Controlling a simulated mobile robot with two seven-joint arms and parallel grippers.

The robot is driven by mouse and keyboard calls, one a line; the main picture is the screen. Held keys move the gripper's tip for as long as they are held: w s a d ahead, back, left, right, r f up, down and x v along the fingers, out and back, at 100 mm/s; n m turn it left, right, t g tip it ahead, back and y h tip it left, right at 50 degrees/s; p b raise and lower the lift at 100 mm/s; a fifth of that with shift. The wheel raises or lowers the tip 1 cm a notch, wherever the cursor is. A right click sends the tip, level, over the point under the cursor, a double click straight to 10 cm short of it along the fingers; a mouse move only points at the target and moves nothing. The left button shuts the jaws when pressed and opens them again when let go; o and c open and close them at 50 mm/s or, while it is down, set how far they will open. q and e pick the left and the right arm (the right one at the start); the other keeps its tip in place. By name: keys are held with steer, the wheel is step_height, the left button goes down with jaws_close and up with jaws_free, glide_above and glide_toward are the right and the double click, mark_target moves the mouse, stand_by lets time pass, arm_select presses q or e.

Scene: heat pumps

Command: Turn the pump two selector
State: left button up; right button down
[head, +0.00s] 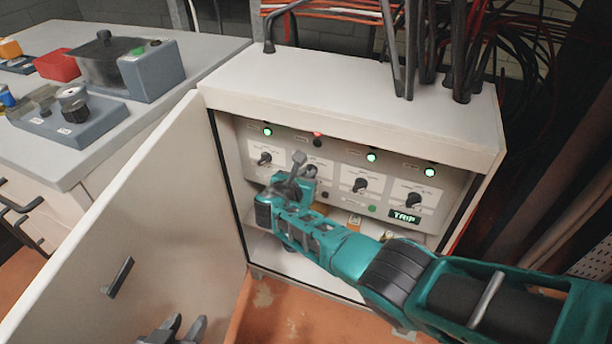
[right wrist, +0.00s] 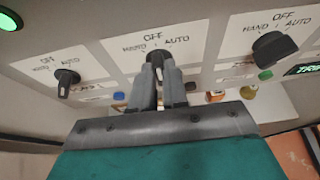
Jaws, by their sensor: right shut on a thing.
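The pump two selector (head: 311,172) is the second dark knob from the left on the white panel in the open cabinet. My right gripper (head: 299,160) is at it. In the right wrist view, the fingertips of my right gripper (right wrist: 161,68) are shut on the selector (right wrist: 157,57), one on each side. Labels HAND, OFF and AUTO surround it. The fingers hide much of the knob, so I cannot tell its exact pointing. A red lamp (head: 317,134) shows above it. My left gripper (head: 175,329) is at the bottom edge, fingers apart and empty.
Other selectors (head: 264,158) (head: 360,185) (head: 413,200) flank it, with green lamps lit above them. A display (head: 405,216) reads TRIP. The cabinet door (head: 130,215) stands open at left, beside a grey workbench (head: 190,55). Cables rise from the cabinet top.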

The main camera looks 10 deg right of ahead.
arm_select(q)
steer(key=shift+w+d+r, duration=0.1)
steer(key=shift+w+d, duration=0.05)
arm_select(e)
steer(key=c, duration=1.1)
jaws_free()
steer(key=shift+c, duration=0.2)
arm_select(q)
steer(key=shift+r, duration=0.1)
